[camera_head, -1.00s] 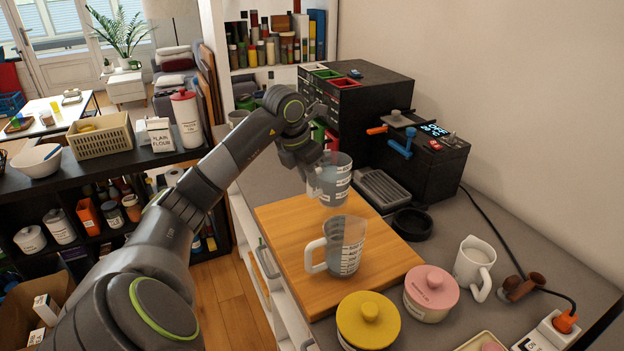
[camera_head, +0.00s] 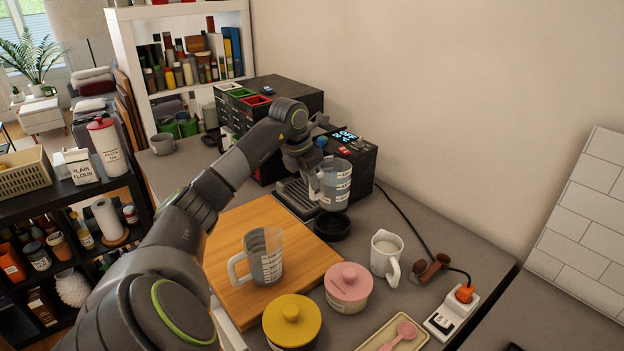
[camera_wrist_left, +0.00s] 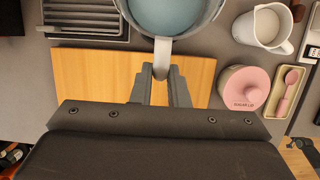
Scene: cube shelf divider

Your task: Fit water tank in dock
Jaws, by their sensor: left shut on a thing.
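A clear jug of bluish water (camera_head: 336,187), which looks like the water tank, hangs above the counter in front of the black coffee machine (camera_head: 358,165). My left gripper (camera_head: 313,183) is shut on its handle; the handle also shows between the fingers in the left wrist view (camera_wrist_left: 162,58). The jug looks upright. In the head view it appears just above a black round ring (camera_head: 332,227) on the counter. My forearm hides part of the machine, and I cannot tell which part is the dock. My right gripper is out of view.
A second clear jug (camera_head: 262,256) stands on the wooden board (camera_head: 225,291). A yellow-lidded pot (camera_head: 292,322), a pink-lidded pot (camera_head: 348,287), a white pitcher (camera_head: 386,255) and a power strip (camera_head: 452,312) stand nearby. A ridged drip tray (camera_head: 296,198) lies before the machine.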

